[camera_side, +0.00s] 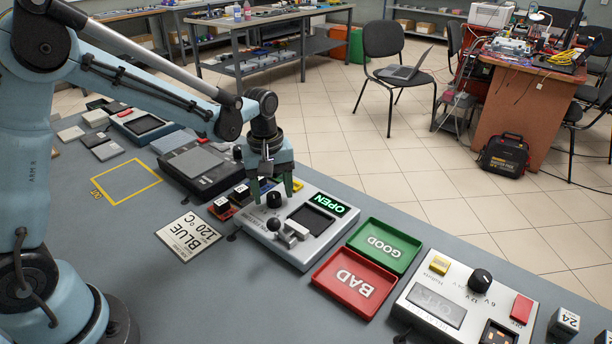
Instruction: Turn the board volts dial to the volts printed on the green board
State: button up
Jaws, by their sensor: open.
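A black dial (480,282) marked 6 V and 12 V stands on a white tester box (455,310) at the lower right. Which way its pointer faces is too small to tell. I cannot pick out a green board with printed volts in this view. My gripper (272,190) is open and points down, with dark green fingers. It is above or beside a black knob on a grey device (305,252), well left of the dial. Whether it touches that knob I cannot tell.
A BLUE 120 °C card (188,237) lies left. A yellow-outlined area (126,200) is empty.

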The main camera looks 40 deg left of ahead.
jog(key=shift+f, duration=0.25)
jog(key=c, duration=1)
jog(key=shift+c, duration=0.2)
jog(key=shift+m, duration=0.3)
jog(key=m, duration=0.4)
jog(key=shift+w+m, duration=0.1)
jog(key=shift+m, duration=2.4)
